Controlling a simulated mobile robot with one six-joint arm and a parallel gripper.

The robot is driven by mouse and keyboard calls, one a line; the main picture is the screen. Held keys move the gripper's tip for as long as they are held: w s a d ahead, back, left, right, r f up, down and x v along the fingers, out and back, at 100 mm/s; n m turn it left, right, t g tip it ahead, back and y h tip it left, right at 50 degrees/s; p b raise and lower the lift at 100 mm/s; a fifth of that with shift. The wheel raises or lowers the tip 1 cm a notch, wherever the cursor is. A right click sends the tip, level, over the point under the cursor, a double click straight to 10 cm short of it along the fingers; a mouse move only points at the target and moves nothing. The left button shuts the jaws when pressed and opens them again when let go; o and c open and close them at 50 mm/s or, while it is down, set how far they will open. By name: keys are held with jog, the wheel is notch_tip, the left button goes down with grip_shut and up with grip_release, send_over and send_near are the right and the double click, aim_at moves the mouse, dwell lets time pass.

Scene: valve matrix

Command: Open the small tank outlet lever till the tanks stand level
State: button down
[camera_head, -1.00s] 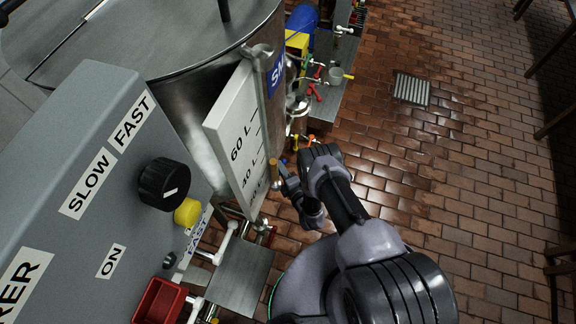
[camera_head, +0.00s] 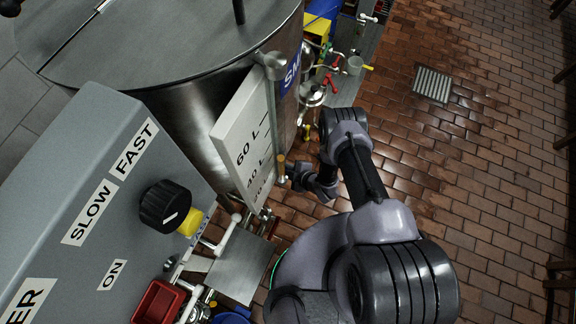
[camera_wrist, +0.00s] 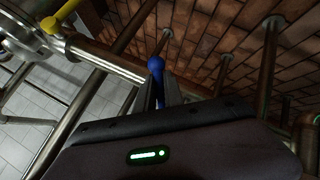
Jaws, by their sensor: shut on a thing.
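The steel tank (camera_head: 205,110) at the upper left bears a blue sign reading "SM", the rest cut off. An orange-brown piece (camera_head: 281,168) sits on the tube beside the board. In the wrist view, my gripper (camera_wrist: 157,92) is shut on a blue lever (camera_wrist: 156,66), whose rounded end stands up between the fingers. In the head view my gripper (camera_head: 305,181) is low beside the tank, and the lever cannot be made out there.
A yellow lever (camera_wrist: 52,25) sits on steel piping left of the blue one. Pipes (camera_wrist: 105,60) run close around my gripper. A grey control box (camera_head: 80,200) with a black knob stands at the left. The brick floor (camera_head: 480,130) is open at the right, with a drain grate (camera_head: 432,85).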

jog(key=shift+s+f+g, duration=0.1)
jog(key=shift+f+g, duration=0.05)
jog(key=shift+g, duration=0.25)
jog(key=shift+a, duration=0.1)
jog(key=c, duration=1.5)
grip_release()
jog(key=shift+o, duration=0.2)
jog(key=shift+s, duration=0.1)
jog(key=p+v, duration=0.7)
jog(key=v, duration=1)
jog(key=shift+d, duration=0.2)
